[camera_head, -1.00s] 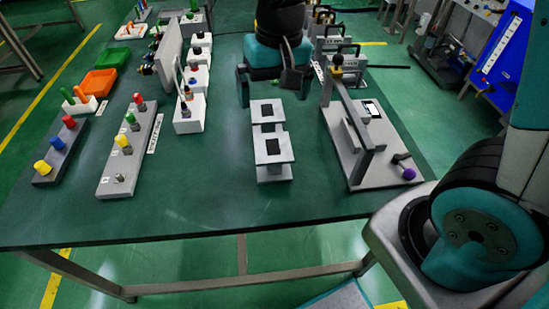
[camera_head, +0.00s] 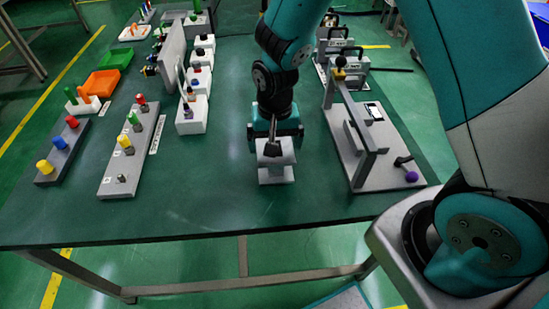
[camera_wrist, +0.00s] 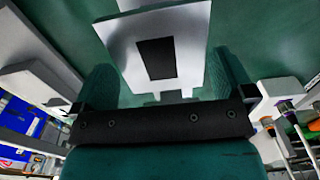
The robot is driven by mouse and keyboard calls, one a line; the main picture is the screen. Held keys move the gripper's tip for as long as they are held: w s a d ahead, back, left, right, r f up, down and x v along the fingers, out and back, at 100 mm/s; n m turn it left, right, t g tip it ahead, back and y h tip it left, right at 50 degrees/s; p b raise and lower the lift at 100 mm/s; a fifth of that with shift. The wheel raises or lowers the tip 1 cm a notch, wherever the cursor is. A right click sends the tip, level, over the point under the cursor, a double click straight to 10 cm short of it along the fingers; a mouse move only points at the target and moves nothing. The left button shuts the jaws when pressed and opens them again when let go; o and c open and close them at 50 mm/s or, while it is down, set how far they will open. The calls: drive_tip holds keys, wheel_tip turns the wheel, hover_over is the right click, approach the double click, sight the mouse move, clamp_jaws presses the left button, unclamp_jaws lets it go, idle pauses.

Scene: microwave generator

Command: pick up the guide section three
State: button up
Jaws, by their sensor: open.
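A light grey guide piece with a dark rectangular inset (camera_wrist: 155,58) fills the middle of the wrist view. I cannot read any label on it, so I cannot tell which section it is. In the head view its grey end and base (camera_head: 277,174) show just below my gripper (camera_head: 273,147), which hides most of the rest. In the wrist view my gripper (camera_wrist: 166,82) is open, with one teal-padded finger on each side of the grey piece. I cannot tell whether either finger touches it.
A grey fixture with an upright bar and purple knob (camera_head: 411,176) stands close on the right. White blocks (camera_head: 191,115) stand in a row to the left. A grey peg board (camera_head: 132,152) lies farther left. The table front is clear.

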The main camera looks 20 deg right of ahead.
wheel_tip(320, 180, down, 5)
drive_tip(key=shift+s+a+r+p, duration=0.1)
drive_tip(key=shift+s+p, duration=0.05)
drive_tip(key=shift+p, duration=0.15)
drive_tip(key=shift+c, duration=0.2)
drive_tip(key=c, duration=0.7)
drive_tip(key=shift+r, duration=0.1)
drive_tip(key=shift+c, duration=0.6)
drive_tip(key=shift+r, duration=0.1)
